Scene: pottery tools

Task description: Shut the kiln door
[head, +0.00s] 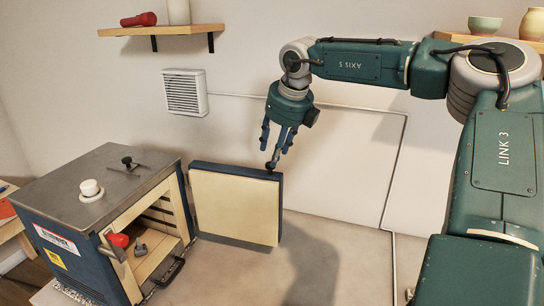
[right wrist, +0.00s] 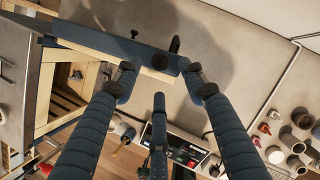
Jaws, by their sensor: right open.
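The kiln (head: 95,215) stands at the left in the head view, a dark blue box with a grey top. Its front opening shows a pale lining and shelves. Its door (head: 236,206), a thick panel with a cream inner face and dark blue edge, stands wide open to the right of the opening. In the right wrist view the door (right wrist: 105,42) shows from above, beside the kiln (right wrist: 30,75). My right gripper (head: 276,152) is open and empty, fingers pointing down at the door's free far edge. One fingertip overlaps its top corner; I cannot tell if they touch.
A red-ended tool (head: 118,240) and a grey piece (head: 140,247) show at the kiln's opening. A wooden shelf (head: 160,30) hangs on the wall above. The right wrist view shows several cups and jars (right wrist: 290,140) at the right.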

